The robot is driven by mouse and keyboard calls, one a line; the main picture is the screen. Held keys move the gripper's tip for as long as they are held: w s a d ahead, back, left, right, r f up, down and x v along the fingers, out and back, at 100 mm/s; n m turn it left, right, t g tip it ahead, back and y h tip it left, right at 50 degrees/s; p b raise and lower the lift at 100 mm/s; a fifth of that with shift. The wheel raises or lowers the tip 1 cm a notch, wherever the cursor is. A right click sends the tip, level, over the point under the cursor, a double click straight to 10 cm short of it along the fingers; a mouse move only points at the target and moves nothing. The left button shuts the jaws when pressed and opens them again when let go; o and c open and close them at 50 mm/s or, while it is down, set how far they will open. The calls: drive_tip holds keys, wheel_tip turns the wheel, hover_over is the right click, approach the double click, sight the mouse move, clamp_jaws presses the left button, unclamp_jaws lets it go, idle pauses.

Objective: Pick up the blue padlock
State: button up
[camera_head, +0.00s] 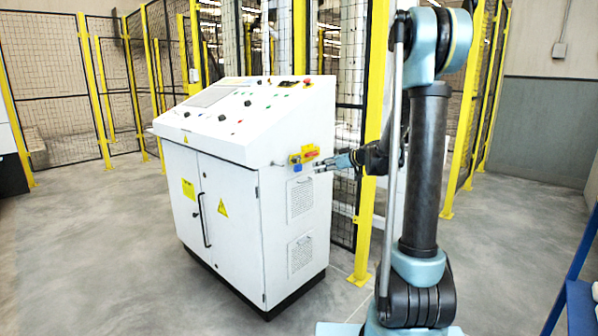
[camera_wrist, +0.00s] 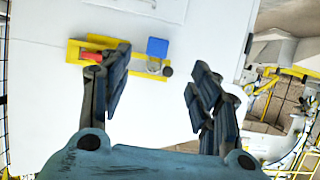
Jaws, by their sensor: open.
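The blue padlock (camera_wrist: 157,47) shows in the wrist view as a small blue block at the yellow lockout holder on the cabinet's side. In the head view the blue padlock (camera_head: 297,168) sits at the lower left of the yellow holder (camera_head: 305,155). A red padlock-like piece (camera_wrist: 91,56) is on the same holder, partly behind one finger. My gripper (camera_wrist: 155,85) is open and empty, its two fingers spread in front of the panel. In the head view my gripper (camera_head: 328,166) is just right of the holder. Whether it touches anything cannot be told.
The white control cabinet (camera_head: 225,200) has a sloped console with buttons and vents on its side. A yellow-posted mesh fence (camera_head: 370,120) stands close behind my arm. A blue frame (camera_head: 575,290) is at the lower right. The floor at left is clear.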

approach(300, 169)
drive_tip(key=w+a+f, duration=0.1)
drive_tip(key=a+f, duration=0.1)
drive_tip(key=shift+r+x, duration=0.25)
drive_tip(key=shift+x, duration=1.05)
drive_tip(key=shift+r+x, duration=0.2)
drive_tip(key=shift+x, duration=1.05)
drive_tip(key=shift+w+a, duration=0.1)
drive_tip(key=shift+w, duration=0.1)
drive_tip(key=c, duration=1.2)
